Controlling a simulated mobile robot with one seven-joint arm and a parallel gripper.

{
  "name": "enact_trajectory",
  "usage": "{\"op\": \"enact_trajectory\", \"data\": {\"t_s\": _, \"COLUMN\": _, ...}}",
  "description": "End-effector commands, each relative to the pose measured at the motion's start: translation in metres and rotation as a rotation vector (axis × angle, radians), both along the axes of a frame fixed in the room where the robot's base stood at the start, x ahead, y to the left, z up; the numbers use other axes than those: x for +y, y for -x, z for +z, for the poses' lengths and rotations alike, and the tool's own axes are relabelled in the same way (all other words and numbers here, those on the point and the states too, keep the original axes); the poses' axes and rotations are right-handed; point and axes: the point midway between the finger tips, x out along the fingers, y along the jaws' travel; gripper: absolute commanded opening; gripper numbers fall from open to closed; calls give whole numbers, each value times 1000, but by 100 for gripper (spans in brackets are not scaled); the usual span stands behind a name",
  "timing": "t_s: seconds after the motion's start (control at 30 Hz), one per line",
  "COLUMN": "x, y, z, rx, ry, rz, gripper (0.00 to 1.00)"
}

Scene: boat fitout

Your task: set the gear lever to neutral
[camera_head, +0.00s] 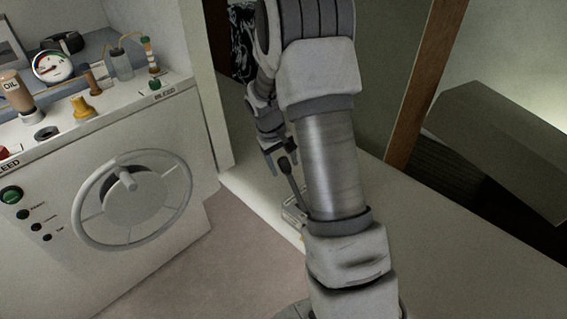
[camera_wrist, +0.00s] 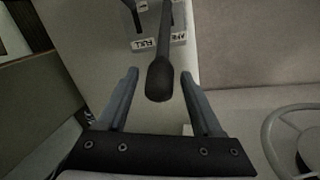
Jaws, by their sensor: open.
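A black lever with a rounded knob (camera_wrist: 160,82) stands up from a light panel in the wrist view. Its knob is between my two open fingers, with gaps on both sides. A label reading FULL (camera_wrist: 143,44) and another small label (camera_wrist: 178,38) sit by its shaft; I cannot tell from them whether this is the gear lever or its set position. In the head view the lever (camera_head: 291,182) tilts beside my forearm, and its base (camera_head: 294,213) is partly hidden by the arm. My gripper (camera_head: 280,161) is open at the knob, holding nothing.
A white console with a steering wheel (camera_head: 131,199) stands at the left; the wheel (camera_wrist: 296,140) also shows at the wrist view's right edge. A gauge (camera_head: 52,66), an oil bottle (camera_head: 15,92) and small fittings are on the console top. A wooden post (camera_head: 424,85) rises right of my arm.

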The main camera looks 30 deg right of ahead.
Motion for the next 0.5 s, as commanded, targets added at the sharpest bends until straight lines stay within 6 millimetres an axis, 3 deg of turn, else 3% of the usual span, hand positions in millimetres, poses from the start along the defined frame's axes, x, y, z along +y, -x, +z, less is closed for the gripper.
{"op": "enact_trajectory", "data": {"t_s": 0.2, "x": 0, "y": 0, "z": 0, "rx": 1, "ry": 0, "rz": -1, "gripper": 65}}
{"op": "enact_trajectory", "data": {"t_s": 0.5, "x": 0, "y": 0, "z": 0, "rx": 1, "ry": 0, "rz": 0, "gripper": 11}}
